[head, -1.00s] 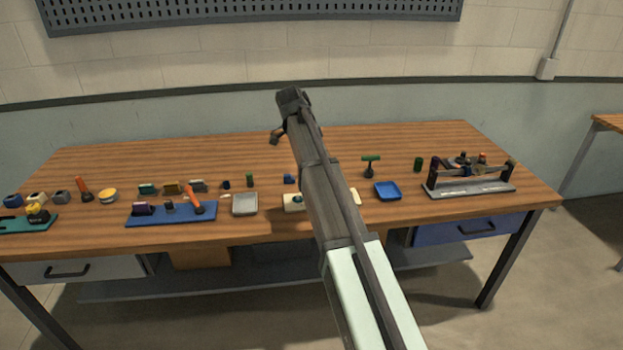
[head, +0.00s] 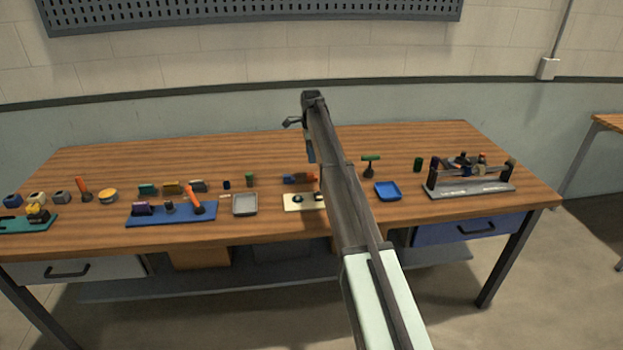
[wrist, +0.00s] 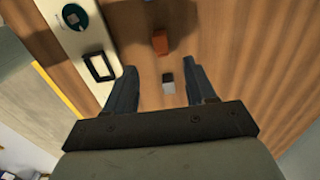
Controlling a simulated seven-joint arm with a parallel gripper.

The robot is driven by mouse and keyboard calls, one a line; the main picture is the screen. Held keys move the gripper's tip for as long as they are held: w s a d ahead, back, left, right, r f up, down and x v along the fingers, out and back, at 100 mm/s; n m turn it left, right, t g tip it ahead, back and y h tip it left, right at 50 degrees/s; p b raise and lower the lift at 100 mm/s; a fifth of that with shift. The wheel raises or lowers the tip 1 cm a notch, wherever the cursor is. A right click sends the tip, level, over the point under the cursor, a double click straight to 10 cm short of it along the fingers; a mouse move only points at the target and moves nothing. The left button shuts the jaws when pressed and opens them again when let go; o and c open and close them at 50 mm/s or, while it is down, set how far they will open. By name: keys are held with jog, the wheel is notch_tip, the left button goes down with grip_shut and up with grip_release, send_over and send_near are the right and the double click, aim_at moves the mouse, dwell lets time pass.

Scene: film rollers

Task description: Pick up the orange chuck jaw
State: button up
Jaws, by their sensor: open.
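The orange block that looks like the chuck jaw (wrist: 160,42) lies on the wooden bench, near the top middle of the wrist view. In the head view an orange piece (head: 304,178) shows behind the cream plate, left of my arm and partly hidden by it. My gripper (wrist: 163,74) is open and empty above the bench, its two blue-grey fingers apart. The orange block is ahead of the fingertips, roughly in line with the gap. A small grey-and-white block (wrist: 168,82) shows between the fingers, with nothing gripping it.
The cream plate (wrist: 82,42) with a green disc and a black square frame lies left of my fingers. A blue tray (head: 388,191) and a grey rack (head: 468,188) stand to the right. A grey tray (head: 245,204) stands left. Bare wood lies right of the fingers.

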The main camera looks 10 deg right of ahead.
aim_at(311, 173)
notch_tip(311, 173, down, 10)
jog(key=shift+w+d+r, duration=0.1)
jog(key=shift+r, duration=0.05)
dwell(0.5)
jog(key=shift+c, duration=0.4)
grip_shut()
